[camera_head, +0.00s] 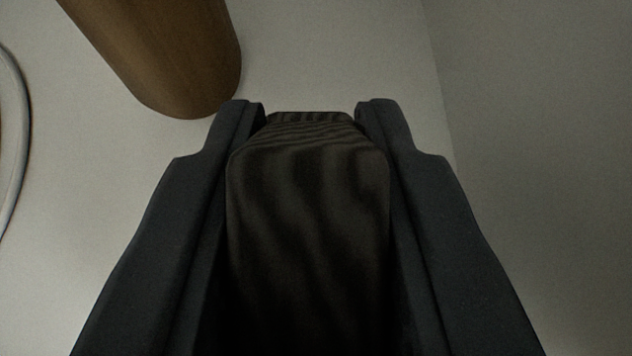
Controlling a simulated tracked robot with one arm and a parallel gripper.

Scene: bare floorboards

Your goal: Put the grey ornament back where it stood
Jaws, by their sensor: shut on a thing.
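My gripper (310,108) is shut on a dark grey-brown ornament (308,215) with wavy bands, which fills the space between the two black fingers. The ornament has a flat, narrower top end that shows just between the fingertips. Its lower part runs out of the picture at the bottom. Below and beyond it is a pale, smooth surface (330,50). I cannot tell whether the ornament touches this surface. No other grey ornament shows.
A brown wooden cylinder-like thing (175,55) is at the upper left, close to the left fingertip. A curved, light-rimmed thing (15,130) is cut off by the left edge. The pale surface ends at the right along a straight edge, with a darker grey area (540,120) beyond.

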